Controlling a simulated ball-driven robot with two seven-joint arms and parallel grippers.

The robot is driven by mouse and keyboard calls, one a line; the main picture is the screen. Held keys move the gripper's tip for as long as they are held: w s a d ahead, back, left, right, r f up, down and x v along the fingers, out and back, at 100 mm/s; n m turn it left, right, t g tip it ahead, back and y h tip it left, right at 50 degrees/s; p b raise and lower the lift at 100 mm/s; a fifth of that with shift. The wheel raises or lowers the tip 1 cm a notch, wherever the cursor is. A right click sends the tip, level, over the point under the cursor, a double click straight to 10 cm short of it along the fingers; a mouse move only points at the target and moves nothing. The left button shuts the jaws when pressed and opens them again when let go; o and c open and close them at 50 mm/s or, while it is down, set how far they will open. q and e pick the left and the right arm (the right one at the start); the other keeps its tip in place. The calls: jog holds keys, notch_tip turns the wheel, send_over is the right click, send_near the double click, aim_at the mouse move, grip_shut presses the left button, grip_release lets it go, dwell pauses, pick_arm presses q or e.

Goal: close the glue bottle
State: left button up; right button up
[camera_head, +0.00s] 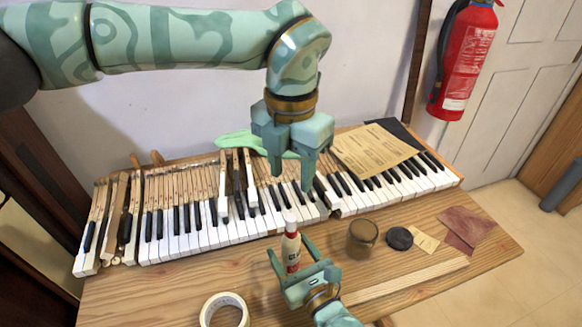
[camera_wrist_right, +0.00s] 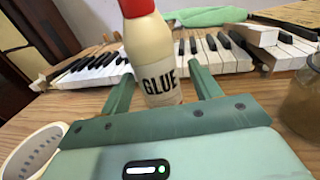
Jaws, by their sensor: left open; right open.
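The glue bottle (camera_head: 292,254) stands upright on the wooden desk in front of the keys. It has a red upper part and a small pale tip in the head view. In the right wrist view the bottle (camera_wrist_right: 158,62) shows a cream body and a GLUE label, with its top cut off. My right gripper (camera_head: 291,249) is open, its fingers either side of the bottle; contact is not clear. In the wrist view the right fingers (camera_wrist_right: 163,84) flank the bottle's label. My left gripper (camera_head: 292,181) is open and empty, pointing down above the keys behind the bottle.
A tape roll (camera_head: 224,311) lies at the front. A brown glass jar (camera_head: 362,238), a round black object (camera_head: 399,238) and sandpaper pieces (camera_head: 466,225) are to the right. Behind are piano keys (camera_head: 185,228), a green cloth (camera_head: 236,142) and a paper sheet (camera_head: 372,150).

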jog(key=v, duration=1.6)
jog(key=shift+b, duration=0.4)
jog(key=shift+s+f, duration=0.1)
jog(key=shift+s, duration=0.05)
